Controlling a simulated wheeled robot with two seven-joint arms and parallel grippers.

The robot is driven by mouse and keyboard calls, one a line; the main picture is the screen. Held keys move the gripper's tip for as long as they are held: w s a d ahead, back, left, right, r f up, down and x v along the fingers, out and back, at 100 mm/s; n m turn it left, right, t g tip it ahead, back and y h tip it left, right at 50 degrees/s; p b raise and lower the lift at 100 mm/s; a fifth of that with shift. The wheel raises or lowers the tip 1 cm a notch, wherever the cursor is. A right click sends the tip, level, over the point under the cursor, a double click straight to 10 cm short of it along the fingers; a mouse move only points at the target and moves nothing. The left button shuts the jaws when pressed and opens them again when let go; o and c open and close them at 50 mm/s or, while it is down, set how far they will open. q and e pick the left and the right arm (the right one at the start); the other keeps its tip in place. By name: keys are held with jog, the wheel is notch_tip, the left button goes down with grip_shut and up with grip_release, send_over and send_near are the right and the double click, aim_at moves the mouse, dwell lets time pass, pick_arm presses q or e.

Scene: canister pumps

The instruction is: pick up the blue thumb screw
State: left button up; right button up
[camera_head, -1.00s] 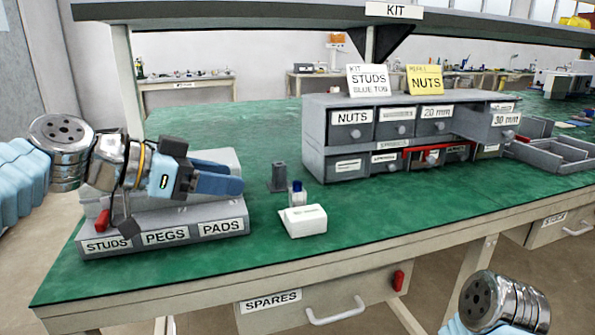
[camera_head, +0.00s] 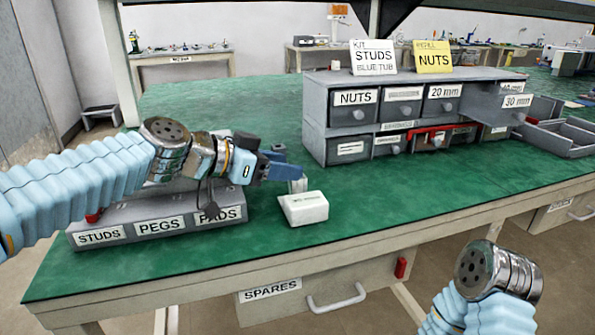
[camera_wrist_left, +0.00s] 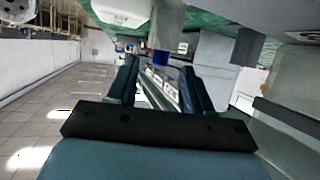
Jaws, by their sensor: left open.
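The blue thumb screw (camera_wrist_left: 160,58) shows in the left wrist view at the end of a pale grey post (camera_wrist_left: 170,22). It appears between the two fingertips of my left gripper (camera_head: 284,166), near their far ends. I cannot tell whether a finger touches it. In the head view the gripper hides the screw, and only the lower post (camera_head: 299,185) shows beside the fingertips. My left gripper is open and reaches rightward over the bench. My right arm shows only at its wrist at the lower right; its gripper is out of view.
A white box (camera_head: 304,208) stands just in front of the post. A darker grey post (camera_wrist_left: 247,47) stands nearby in the wrist view. The labelled studs, pegs and pads bin (camera_head: 160,225) lies under my left arm. A drawer cabinet (camera_head: 316,115) stands behind.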

pick_arm(q)
jog(key=shift+x, duration=0.95)
jog(key=shift+r, duration=0.1)
grip_shut()
